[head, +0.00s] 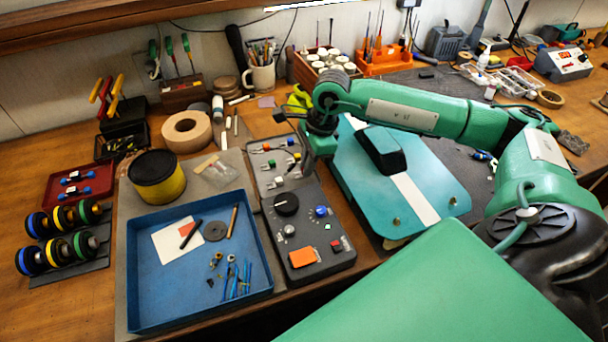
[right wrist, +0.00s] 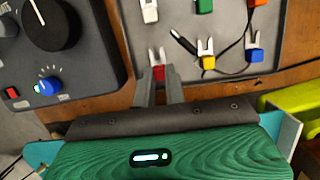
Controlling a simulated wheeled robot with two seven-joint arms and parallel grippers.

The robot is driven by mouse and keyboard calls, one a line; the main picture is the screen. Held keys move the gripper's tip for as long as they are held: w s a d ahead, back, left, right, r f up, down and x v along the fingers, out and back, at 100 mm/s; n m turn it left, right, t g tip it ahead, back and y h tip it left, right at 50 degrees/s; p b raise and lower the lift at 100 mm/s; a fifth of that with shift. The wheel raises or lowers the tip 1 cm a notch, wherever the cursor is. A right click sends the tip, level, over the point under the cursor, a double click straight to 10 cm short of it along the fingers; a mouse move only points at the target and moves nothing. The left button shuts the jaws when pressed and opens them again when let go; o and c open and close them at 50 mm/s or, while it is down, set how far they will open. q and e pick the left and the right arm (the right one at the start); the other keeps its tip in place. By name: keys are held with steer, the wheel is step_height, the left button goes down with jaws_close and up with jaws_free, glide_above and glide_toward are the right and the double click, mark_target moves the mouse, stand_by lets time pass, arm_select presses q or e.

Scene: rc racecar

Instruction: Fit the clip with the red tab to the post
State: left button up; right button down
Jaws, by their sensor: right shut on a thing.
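The clip with the red tab (right wrist: 158,72) has pale prongs pointing away from me. It is between the fingertips of my right gripper (right wrist: 160,88), which is shut on it at the grey clip panel. I cannot tell whether the clip is clear of the panel. In the head view my right gripper (head: 307,163) is over the right side of that panel (head: 262,185), and the red tab is hard to make out there. The teal car body (head: 350,180) lies to the right, with small brass-coloured posts (head: 397,221) (head: 452,200) near its front edge. My left gripper is out of view.
White (right wrist: 149,10), yellow (right wrist: 207,62) and blue (right wrist: 254,55) clips sit near the red one. A dark knob box (head: 322,238) is in front of the panel. A blue tray (head: 140,318) with small parts is at left. My right forearm passes above the car body.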

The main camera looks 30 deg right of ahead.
mark_target(302, 169)
steer(key=shift+r+p, duration=0.55)
steer(key=shift+r, duration=1.2)
